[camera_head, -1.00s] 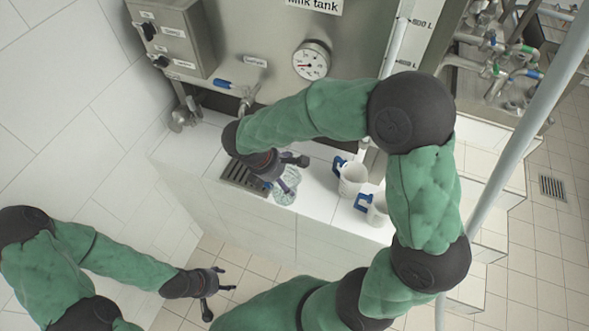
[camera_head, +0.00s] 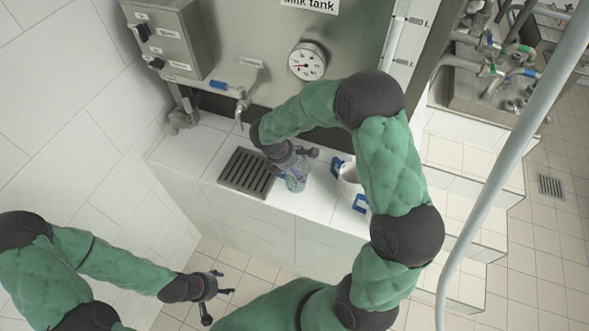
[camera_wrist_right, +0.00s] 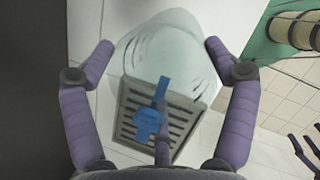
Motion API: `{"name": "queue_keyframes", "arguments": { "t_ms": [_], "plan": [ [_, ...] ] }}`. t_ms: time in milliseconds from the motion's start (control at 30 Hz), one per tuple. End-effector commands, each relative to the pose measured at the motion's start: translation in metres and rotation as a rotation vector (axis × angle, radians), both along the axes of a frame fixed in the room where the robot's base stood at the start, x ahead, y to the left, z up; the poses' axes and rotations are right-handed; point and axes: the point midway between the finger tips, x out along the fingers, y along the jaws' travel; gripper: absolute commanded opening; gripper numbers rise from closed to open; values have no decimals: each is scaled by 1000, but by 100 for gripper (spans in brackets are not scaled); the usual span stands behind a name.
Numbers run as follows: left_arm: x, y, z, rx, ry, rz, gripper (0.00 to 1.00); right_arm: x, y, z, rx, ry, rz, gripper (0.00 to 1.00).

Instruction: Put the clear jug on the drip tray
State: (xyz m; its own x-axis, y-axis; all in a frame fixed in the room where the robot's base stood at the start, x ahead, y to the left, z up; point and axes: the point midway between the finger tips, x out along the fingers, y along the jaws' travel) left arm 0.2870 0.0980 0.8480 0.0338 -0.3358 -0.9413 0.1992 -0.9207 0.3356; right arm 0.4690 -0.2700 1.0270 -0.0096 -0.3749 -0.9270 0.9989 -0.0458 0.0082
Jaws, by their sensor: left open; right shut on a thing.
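The clear jug (camera_head: 296,179), with pale see-through walls, is at my right gripper (camera_head: 298,160), just right of the drip tray. In the right wrist view the jug (camera_wrist_right: 168,55) lies between the fingers of my right gripper (camera_wrist_right: 160,47), with a blue handle (camera_wrist_right: 150,118) near the palm. My right gripper is shut on the jug. I cannot tell whether its base touches the counter. The drip tray (camera_head: 247,173), a dark slatted grate, is bare on the white counter; it also shows in the right wrist view (camera_wrist_right: 124,128). My left gripper (camera_head: 219,300) is open and empty, low over the floor.
A tap (camera_head: 241,108) hangs from the tank (camera_head: 270,50) behind the tray. The counter left of the tray (camera_head: 187,155) is clear.

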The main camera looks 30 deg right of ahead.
Motion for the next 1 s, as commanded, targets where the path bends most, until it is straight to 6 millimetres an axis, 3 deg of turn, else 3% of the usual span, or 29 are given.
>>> {"name": "queue_keyframes", "arguments": {
  "t_ms": [100,467,500,533,1000],
  "plan": [
    [0,0,-1,0,0,0,59,0,0,-14,1,1,0,53],
    [0,0,-4,0,0,0,59,0,0,-17,0,-1,-1,53],
    [0,0,-4,0,0,0,59,0,0,-17,0,0,-1,92],
    [0,0,-3,0,0,0,59,0,0,-17,0,0,-1,100],
    [0,0,0,0,0,0,59,0,0,-12,0,-1,-1,100]
  ]
}}
